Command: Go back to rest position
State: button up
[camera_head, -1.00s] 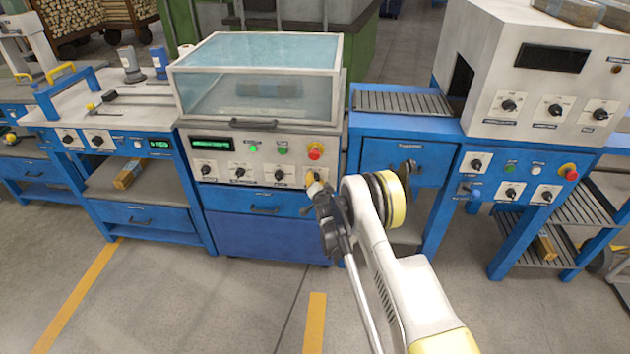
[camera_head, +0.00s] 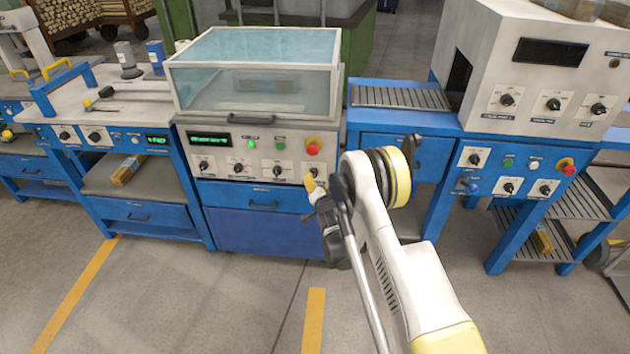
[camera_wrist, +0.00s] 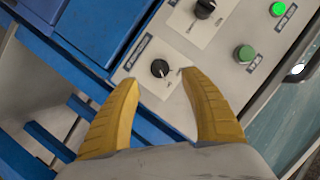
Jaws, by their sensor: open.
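My gripper (camera_wrist: 157,90) has yellow fingers that stand apart with nothing between them. In the wrist view a black knob (camera_wrist: 160,68) on the control panel shows just beyond the fingertips; I see no contact. In the head view my gripper (camera_head: 314,186) is in front of the right side of the machine with the glass cover (camera_head: 255,75). Its yellow tip is just below the panel's rightmost knob (camera_head: 313,172). My arm reaches up from the lower right of the head view.
The glass-covered machine's panel has a green light (camera_head: 251,144) and a red button (camera_head: 312,146). A blue bench (camera_head: 150,205) stands left. A white machine (camera_head: 540,60) with a slatted conveyor (camera_head: 402,97) stands right. The floor (camera_head: 180,300) in front is open.

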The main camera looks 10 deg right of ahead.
dwell(0.4)
jog(key=s+r+n+g, duration=0.1)
jog(key=s+r+n, duration=0.15)
jog(key=r, duration=0.85)
jog(key=s+r+n+g, duration=0.15)
jog(key=s+r, duration=0.25)
jog(key=r, duration=0.7)
jog(key=s+r+n+g, duration=0.1)
jog(key=s+r, duration=0.3)
jog(key=s, duration=0.3)
jog(key=s+r+g, duration=0.1)
jog(key=s+r, duration=0.4)
jog(key=s, duration=0.1)
jog(key=s+f+n+g, duration=0.1)
jog(key=s+n+g, duration=0.2)
jog(key=s, duration=2.4)
jog(key=shift+s+f+n+y, duration=0.3)
jog(key=shift+s+n, duration=0.05)
jog(key=shift+n, duration=0.45)
